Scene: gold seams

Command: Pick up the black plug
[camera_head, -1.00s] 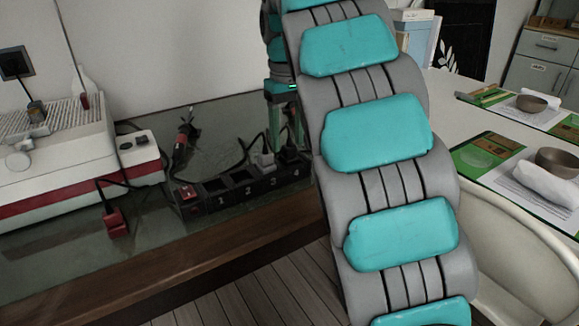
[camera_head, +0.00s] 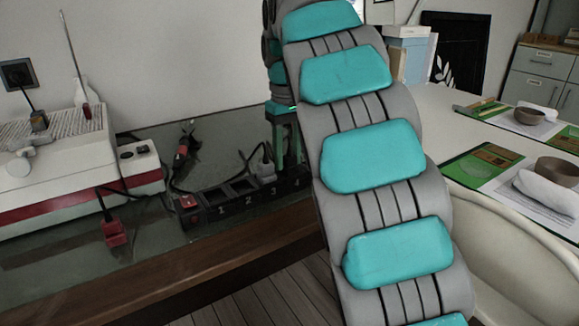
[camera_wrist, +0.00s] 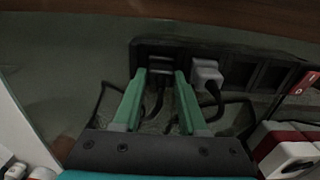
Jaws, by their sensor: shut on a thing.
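My gripper (camera_wrist: 161,73) shows in the wrist view with its two green fingers on either side of the black plug (camera_wrist: 159,68). It is shut on the plug, and a dark cord runs down from it between the fingers. The plug is at the end of the black power strip (camera_wrist: 262,72), and I cannot tell whether it is still seated in its socket. In the head view my gripper (camera_head: 287,160) points down at the strip's right end (camera_head: 250,197), near the number 4. The black plug is hard to make out there.
A grey plug (camera_head: 264,170) sits in the strip beside my gripper. A red switch (camera_head: 189,203) is at the strip's left end. Loose cords lie on the dark glass tabletop (camera_head: 150,245).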

